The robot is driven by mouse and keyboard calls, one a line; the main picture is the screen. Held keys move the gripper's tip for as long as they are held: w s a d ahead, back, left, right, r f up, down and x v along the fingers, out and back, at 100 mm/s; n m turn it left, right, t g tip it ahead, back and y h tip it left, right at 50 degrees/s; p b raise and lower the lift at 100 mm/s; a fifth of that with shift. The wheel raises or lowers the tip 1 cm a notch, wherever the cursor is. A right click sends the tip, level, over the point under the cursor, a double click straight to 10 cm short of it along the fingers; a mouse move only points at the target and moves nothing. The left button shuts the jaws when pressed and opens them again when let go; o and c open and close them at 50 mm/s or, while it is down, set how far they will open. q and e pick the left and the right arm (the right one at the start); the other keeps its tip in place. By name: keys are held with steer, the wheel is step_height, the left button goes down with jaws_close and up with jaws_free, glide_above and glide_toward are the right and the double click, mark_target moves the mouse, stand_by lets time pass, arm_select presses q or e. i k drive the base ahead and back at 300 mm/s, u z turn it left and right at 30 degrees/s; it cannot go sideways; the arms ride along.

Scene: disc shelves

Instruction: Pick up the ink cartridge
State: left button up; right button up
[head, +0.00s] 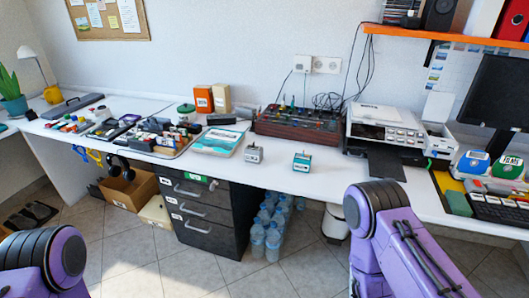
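A small block with a teal front and grey top (302,162) sits near the front edge of the white desk, right of the middle. It looks like an ink cartridge, but its label is too small to read. A similar small grey-white block (253,154) stands to its left, also near the edge. I cannot tell for certain which one is the ink cartridge. Only purple links of my two arms show, at the lower left and lower right. Neither gripper is in view.
A white printer (384,122) stands at the right of the white desk (345,183). A teal-and-white book (217,142) lies left of the blocks, and a dark red cable box (295,126) stands behind them. Black drawers (205,215) and water bottles (258,240) are underneath.

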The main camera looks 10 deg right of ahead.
mark_target(303, 156)
steer(key=z, duration=0.1)
steer(key=i, duration=0.95)
steer(key=z, duration=0.45)
